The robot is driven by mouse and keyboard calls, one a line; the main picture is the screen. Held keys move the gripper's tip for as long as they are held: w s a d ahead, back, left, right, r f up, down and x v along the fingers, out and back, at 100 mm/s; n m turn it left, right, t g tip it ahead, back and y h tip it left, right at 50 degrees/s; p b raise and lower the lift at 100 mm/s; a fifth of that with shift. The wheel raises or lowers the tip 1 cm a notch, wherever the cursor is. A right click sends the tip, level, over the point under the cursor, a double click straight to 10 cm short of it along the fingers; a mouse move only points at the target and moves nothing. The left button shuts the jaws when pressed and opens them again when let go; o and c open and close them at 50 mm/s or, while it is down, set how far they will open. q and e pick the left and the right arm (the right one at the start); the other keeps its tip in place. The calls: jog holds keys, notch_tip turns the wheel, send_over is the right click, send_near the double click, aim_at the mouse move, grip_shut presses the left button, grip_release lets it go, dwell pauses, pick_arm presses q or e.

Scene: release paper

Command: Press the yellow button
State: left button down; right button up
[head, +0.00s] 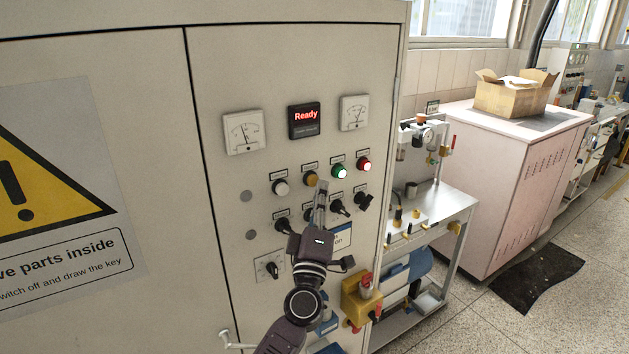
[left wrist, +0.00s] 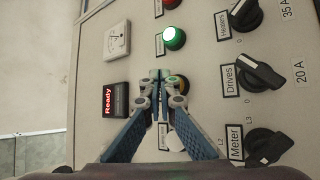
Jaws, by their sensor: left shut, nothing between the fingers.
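The yellow button (head: 311,178) is in the row of round buttons on the grey cabinet door, between the white button (head: 281,188) and the lit green button (head: 340,171). My left gripper (head: 321,184) is shut and empty, with its fingertips just to the right of the yellow button in the head view. In the left wrist view the closed fingertips (left wrist: 161,75) lie in front of the panel and partly hide the yellow button (left wrist: 181,84). I cannot tell whether they touch it. My right gripper is not in view.
A lit red button (head: 364,164) is at the row's right end. Several black rotary switches (left wrist: 262,72) stick out below the buttons. Two dials and a display reading "Ready" (head: 305,120) sit above. A metal bench (head: 455,200) stands right of the cabinet.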

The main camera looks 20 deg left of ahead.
pick_arm(q)
jog(key=shift+d, duration=0.1)
jog(key=s+d, duration=0.1)
jog(key=d, duration=0.1)
jog(key=s+d+p, duration=0.1)
jog(key=s+d, duration=0.1)
dwell(0.5)
jog(key=shift+a, duration=0.1)
dwell(0.5)
